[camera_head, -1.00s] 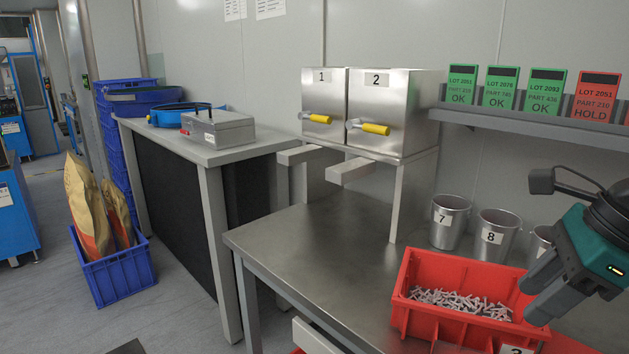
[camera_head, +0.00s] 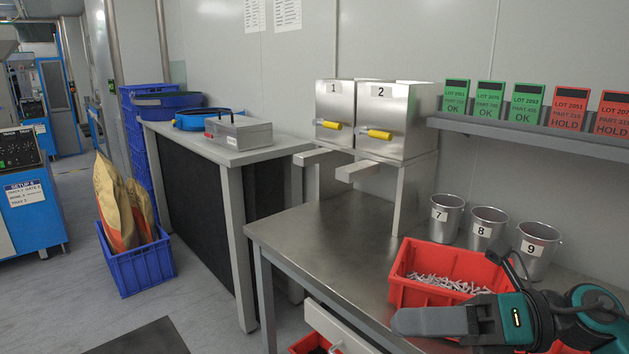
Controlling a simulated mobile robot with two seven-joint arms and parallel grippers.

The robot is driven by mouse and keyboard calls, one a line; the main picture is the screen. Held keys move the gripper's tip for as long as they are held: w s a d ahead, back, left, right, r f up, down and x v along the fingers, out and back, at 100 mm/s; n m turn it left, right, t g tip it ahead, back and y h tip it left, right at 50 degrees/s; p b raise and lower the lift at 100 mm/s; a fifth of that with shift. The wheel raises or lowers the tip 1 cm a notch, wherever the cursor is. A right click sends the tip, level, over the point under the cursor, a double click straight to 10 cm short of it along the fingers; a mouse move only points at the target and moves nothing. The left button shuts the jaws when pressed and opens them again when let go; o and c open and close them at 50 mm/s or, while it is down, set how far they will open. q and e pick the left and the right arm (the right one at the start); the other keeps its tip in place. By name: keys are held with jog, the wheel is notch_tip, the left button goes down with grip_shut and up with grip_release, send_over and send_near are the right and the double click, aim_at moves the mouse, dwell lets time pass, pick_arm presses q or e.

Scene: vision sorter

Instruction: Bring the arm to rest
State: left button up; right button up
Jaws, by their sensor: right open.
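My right gripper (camera_head: 408,321) is at the lower right, in front of a red bin (camera_head: 400,290). It is teal and dark grey, and its fingers point left. It is seen side-on, open, with nothing visible held. The arm behind it leaves the picture at the right edge. The gripper hides the front of the bin. My left gripper is not in the picture.
The red bin holds many small metal parts on a steel table (camera_head: 330,235). Metal cups, numbered 7 (camera_head: 447,219), 8 (camera_head: 489,229) and 9 (camera_head: 535,251), stand behind it. Two numbered steel boxes (camera_head: 405,110) are further back. A shelf (camera_head: 530,134) with lot cards runs along the wall.

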jog(key=w+d+f+m+t+h+p, duration=0.15)
jog(key=f+m+t+h, duration=0.3)
jog(key=m+t, duration=0.65)
jog(key=w+d+f+m+t+h+p, duration=0.1)
jog(key=w+d+f+m+t+h, duration=0.25)
jog(key=m, duration=1.25)
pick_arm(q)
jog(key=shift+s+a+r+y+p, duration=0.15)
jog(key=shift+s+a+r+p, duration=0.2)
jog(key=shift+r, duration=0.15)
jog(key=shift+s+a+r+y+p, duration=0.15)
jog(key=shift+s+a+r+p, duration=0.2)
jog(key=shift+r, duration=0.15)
pick_arm(e)
jog(key=s+f+m+g+h, duration=0.3)
jog(key=s+f+m, duration=0.3)
jog(key=f, duration=0.4)
jog(key=s+f+m+g+h, duration=0.3)
jog(key=s+f+m, duration=0.3)
jog(key=f, duration=0.5)
jog(key=shift+s+f+m+h, duration=0.15)
jog(key=shift+s+m+h, duration=0.25)
jog(key=shift+m, duration=0.1)
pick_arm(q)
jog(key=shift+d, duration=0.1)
pick_arm(e)
jog(key=shift+w, duration=0.1)
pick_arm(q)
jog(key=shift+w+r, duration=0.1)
